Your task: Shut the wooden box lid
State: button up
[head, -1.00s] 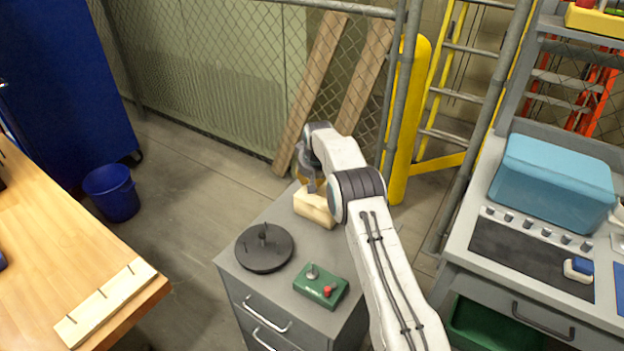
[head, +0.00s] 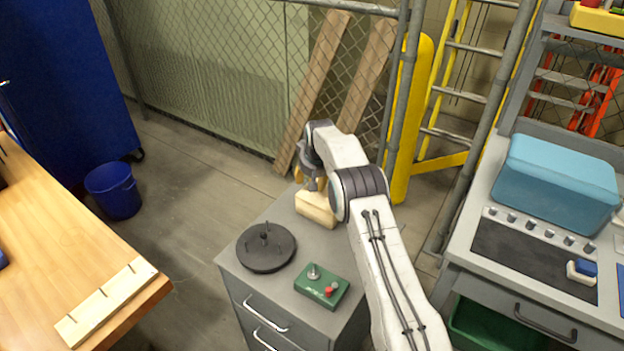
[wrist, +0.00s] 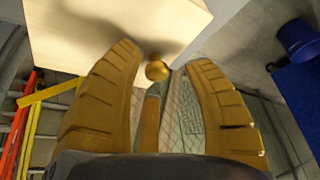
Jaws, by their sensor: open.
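The wooden box (head: 316,207) is small and pale and stands at the back of the grey drawer cabinet, partly hidden behind my arm. My gripper (head: 312,184) is right above and against its far upper side in the head view. In the wrist view the pale wood (wrist: 110,28) fills the top, and a round brass knob (wrist: 156,70) shows between my two yellow fingers (wrist: 162,58). The fingers are apart, one on either side of the knob, and not closed on it. I cannot tell how far the lid stands open.
On the grey cabinet top (head: 290,235) are a black round pegged base (head: 266,250) and a green control box (head: 322,288) with a red button. A mesh fence stands behind.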

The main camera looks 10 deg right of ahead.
aim_at(315, 197)
jog(key=v, duration=1.1)
jog(key=shift+r, duration=0.25)
jog(key=shift+s+d, duration=0.1)
jog(key=shift+s, duration=0.05)
jog(key=s+f+g, duration=0.2)
jog(key=s+f, duration=0.3)
jog(key=s, duration=0.3)
jog(key=s+f+g, duration=0.3)
jog(key=s+f, duration=0.1)
jog(key=s, duration=0.4)
jog(key=s+r, duration=0.4)
jog(key=s, duration=0.5)
jog(key=s+d+r, duration=0.1)
jog(key=s+r, duration=0.2)
jog(key=s, duration=0.7)
jog(key=s+r, duration=0.4)
jog(key=s, duration=0.5)
notch_tip(315, 197, up, 6)
jog(key=s+t, duration=0.1)
jog(key=t, duration=0.3)
jog(key=shift+s+d, duration=0.15)
jog(key=shift+s, duration=0.15)
jog(key=shift+r, duration=0.1)
